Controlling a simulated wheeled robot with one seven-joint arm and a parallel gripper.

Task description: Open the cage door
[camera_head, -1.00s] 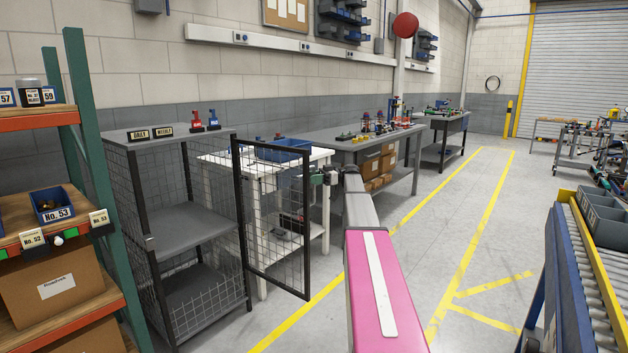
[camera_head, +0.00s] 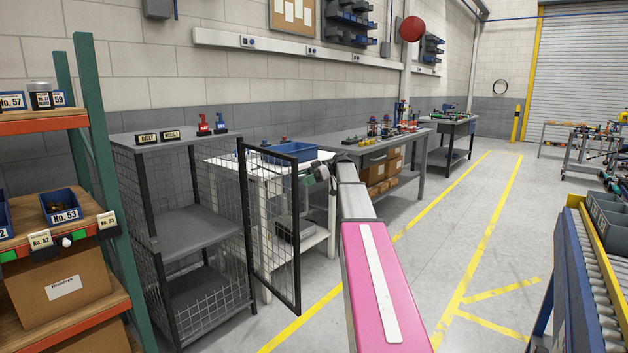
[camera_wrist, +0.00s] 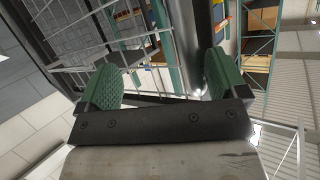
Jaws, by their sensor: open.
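The cage (camera_head: 150,215) is a wire-mesh cabinet with a grey top, at left centre in the head view. Its black-framed mesh door (camera_head: 272,225) stands swung out to the right from the cage's right front post, so the front is open. My gripper (camera_head: 313,176) is beside the upper part of the door's free edge, partly hidden by my arm. I cannot tell whether it touches the door. In the wrist view its green fingers (camera_wrist: 160,82) are apart with nothing held between them. Dark-framed mesh (camera_wrist: 85,40) shows beyond the left finger.
A shelving rack (camera_head: 108,180) with boxes stands close at left. A white table (camera_head: 325,238) with a blue bin (camera_head: 288,151) is behind the door. A roller conveyor (camera_head: 595,265) stands at right. The floor (camera_head: 470,240) between is clear.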

